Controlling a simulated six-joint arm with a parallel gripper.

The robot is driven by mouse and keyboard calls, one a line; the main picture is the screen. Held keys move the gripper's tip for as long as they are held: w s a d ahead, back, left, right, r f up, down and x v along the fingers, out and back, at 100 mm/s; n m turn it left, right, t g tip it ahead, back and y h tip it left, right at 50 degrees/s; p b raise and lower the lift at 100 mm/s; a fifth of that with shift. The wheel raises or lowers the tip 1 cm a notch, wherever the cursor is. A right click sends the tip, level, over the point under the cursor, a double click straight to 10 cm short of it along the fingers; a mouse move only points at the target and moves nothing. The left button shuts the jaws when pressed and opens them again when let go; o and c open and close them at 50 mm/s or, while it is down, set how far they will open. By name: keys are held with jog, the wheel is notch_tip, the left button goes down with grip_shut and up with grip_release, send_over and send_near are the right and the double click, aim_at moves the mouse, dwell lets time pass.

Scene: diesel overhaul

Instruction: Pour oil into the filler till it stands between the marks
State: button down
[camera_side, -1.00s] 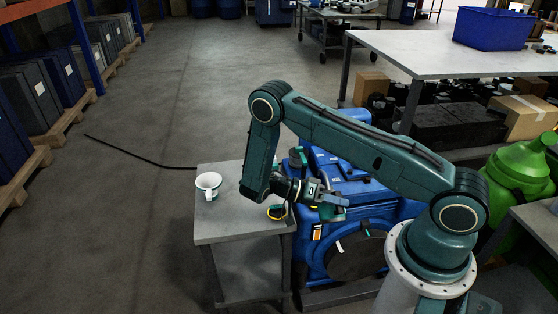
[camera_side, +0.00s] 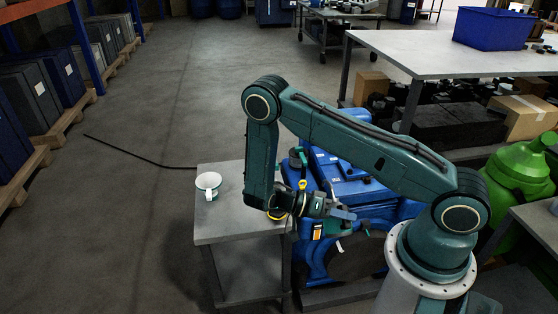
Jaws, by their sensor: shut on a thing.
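The blue engine (camera_side: 345,188) stands beside the grey bench, partly behind my arm. My gripper (camera_side: 345,214) is low over its near side, shut on a small dark green thing (camera_side: 331,228), mostly hidden by the jaws. I cannot tell what it is. A white jug with a green band and a handle (camera_side: 208,184) stands upright on the bench, well left of my gripper. A yellow part (camera_side: 302,184) shows on the engine just behind my wrist. The filler opening, the oil and the level marks cannot be made out.
The grey bench (camera_side: 232,230) has free room around the jug. A yellow and dark item (camera_side: 278,214) lies at its right edge, by my wrist. A green tank (camera_side: 515,175) and a white-topped table (camera_side: 440,55) stand to the right. Open floor lies left.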

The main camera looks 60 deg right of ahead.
aim_at(349, 227)
jog(key=shift+s+a, duration=1.35)
jog(key=shift+s+a+f+m+t, duration=0.15)
jog(key=shift+f+m, duration=0.15)
jog(key=shift+f, duration=0.35)
jog(key=shift+s+f+m+t, duration=0.1)
jog(key=shift+f+m, duration=0.2)
jog(key=shift+f, duration=0.35)
jog(key=shift+s+a+f+m+t, duration=0.15)
jog(key=shift+f+m, duration=0.15)
jog(key=shift+f, duration=0.35)
jog(key=shift+w, duration=0.1)
notch_tip(349, 227, down, 11)
jog(key=w+d+m+t+h, duration=0.2)
jog(key=m+t, duration=0.1)
jog(key=m, duration=0.2)
jog(key=shift+f, duration=0.15)
